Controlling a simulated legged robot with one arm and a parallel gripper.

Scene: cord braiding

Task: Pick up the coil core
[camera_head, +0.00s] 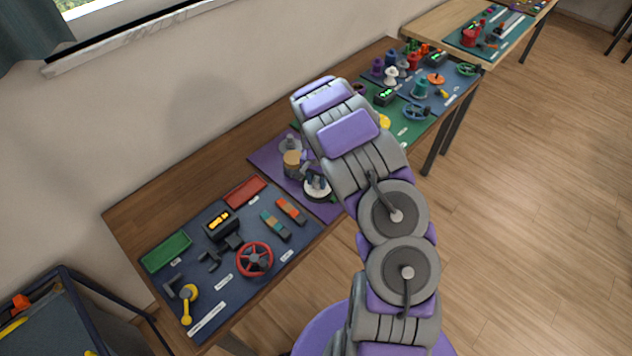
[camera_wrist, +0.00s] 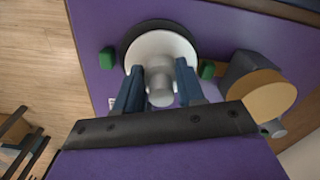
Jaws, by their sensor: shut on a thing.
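The coil core (camera_wrist: 161,88), a pale grey rounded cylinder, is between the two blue fingers of my gripper (camera_wrist: 160,86) in the wrist view. My gripper is shut on it. Behind it is a round white plate (camera_wrist: 148,48) with a thick black rim, on a purple mat (camera_wrist: 88,30). I cannot tell whether the core still touches the plate. In the head view the white plate (camera_head: 318,188) shows beside my arm, and my fingers are hard to make out there.
A tan-faced cylinder (camera_wrist: 268,98) on a dark grey body stands close to the right of my gripper. Small green blocks (camera_wrist: 207,69) flank the plate. In the head view a blue mat (camera_head: 205,275) with a red handwheel (camera_head: 254,260) lies nearer left; crowded green mats lie farther right.

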